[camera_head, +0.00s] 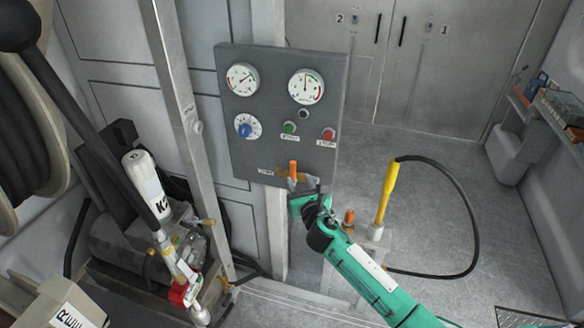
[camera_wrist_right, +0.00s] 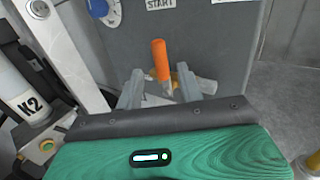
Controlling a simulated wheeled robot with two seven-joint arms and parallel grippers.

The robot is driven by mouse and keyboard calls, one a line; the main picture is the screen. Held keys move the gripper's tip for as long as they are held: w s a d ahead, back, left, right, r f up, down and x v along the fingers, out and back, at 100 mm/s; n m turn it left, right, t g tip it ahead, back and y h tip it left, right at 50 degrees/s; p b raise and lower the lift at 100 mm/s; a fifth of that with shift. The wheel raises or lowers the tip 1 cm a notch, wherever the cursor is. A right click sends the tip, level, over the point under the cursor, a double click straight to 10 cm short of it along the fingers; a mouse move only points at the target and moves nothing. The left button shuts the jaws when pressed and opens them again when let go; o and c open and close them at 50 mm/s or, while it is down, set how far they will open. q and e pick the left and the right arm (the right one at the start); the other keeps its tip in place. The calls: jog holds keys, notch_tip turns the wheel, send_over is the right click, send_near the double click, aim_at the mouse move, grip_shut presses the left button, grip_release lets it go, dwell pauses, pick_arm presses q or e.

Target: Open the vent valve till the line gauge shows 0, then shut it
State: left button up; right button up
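The vent valve, taken to be the one with the orange lever (camera_head: 293,170), is at the lower edge of the grey panel (camera_head: 265,150); its lever stands upright. My right gripper (camera_head: 301,184) is at this valve. In the right wrist view the orange lever (camera_wrist_right: 161,60) shows between the two spread fingers of the gripper (camera_wrist_right: 159,86); I cannot tell whether they touch it. The left dial gauge (camera_head: 242,79) has its needle toward the upper right. The right dial gauge (camera_head: 306,87) has its needle near straight up. Their labels are too small to read. My left gripper is not in view.
The panel also has a blue knob (camera_head: 244,127), a green button (camera_head: 289,128) and a red button (camera_head: 328,134). A yellow-handled tool (camera_head: 387,192) with a black hose stands to the right. A K2 canister (camera_head: 146,180) is at left. Floor at right is mostly clear.

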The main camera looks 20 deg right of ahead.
aim_at(294, 171)
jog(key=w, duration=0.7)
jog(key=shift+f, duration=0.1)
grip_shut()
